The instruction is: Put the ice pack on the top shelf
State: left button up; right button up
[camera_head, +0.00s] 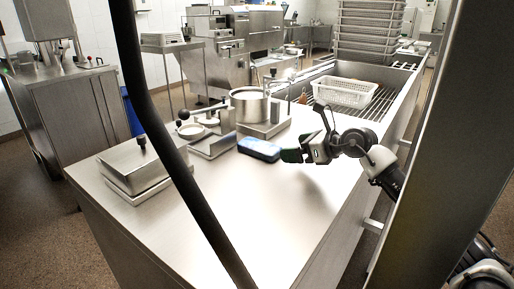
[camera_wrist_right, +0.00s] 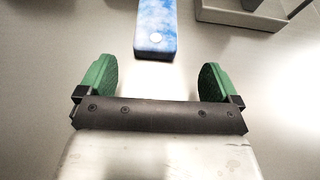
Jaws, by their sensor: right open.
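The blue ice pack (camera_head: 259,149) lies on the steel counter (camera_head: 235,195) near the counter's middle. In the right wrist view the ice pack (camera_wrist_right: 156,28) is a blue and white block with a pale round spot on its near end. My right gripper (camera_head: 290,155) comes in from the right, just right of the ice pack and low over the counter. Its green fingers are wide apart with nothing between them, and in the wrist view (camera_wrist_right: 157,82) the ice pack lies straight ahead, beyond the fingertips. The left gripper does not show. I cannot tell which surface is the top shelf.
A steel pot (camera_head: 249,106) on a scale stands behind the ice pack. A white perforated basket (camera_head: 344,92) sits on a rack at the back right. A lidded steel box (camera_head: 143,168) stands at the left. The front counter is clear.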

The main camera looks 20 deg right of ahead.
aim_at(273, 149)
jog(key=x, duration=0.7)
jog(key=shift+s+a, duration=0.1)
jog(key=shift+a, duration=0.15)
jog(key=shift+r, duration=0.1)
jog(key=c, duration=1.2)
